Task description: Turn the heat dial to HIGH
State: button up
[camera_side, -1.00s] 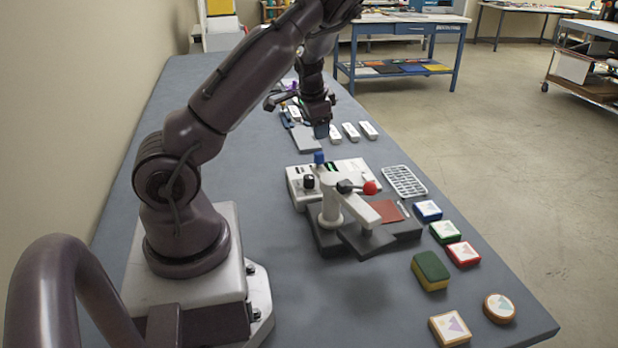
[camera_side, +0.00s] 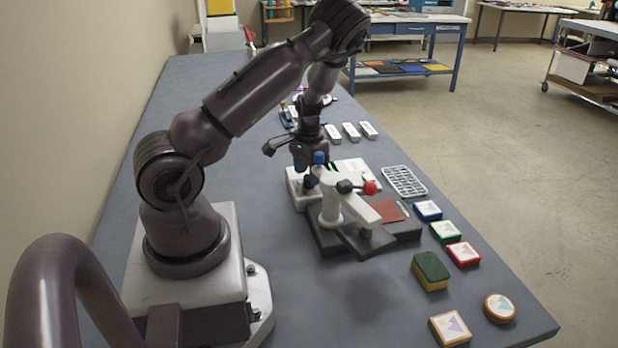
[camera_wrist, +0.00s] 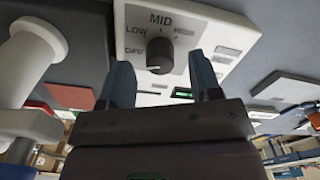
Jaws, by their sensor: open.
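My gripper (camera_wrist: 158,62) is open, with one blue-grey finger on each side of the dial in the wrist view; touch cannot be made out. In the side view my gripper (camera_side: 304,166) is low over the left end of the white laminator (camera_side: 355,170), just above the dial (camera_side: 309,182).
A grey rack (camera_side: 404,182), coloured blocks and a green sponge (camera_side: 431,268) lie to the right.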

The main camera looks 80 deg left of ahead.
jog(key=shift+f, duration=1.1)
jog(key=c, duration=0.9)
jog(key=shift+c, duration=0.2)
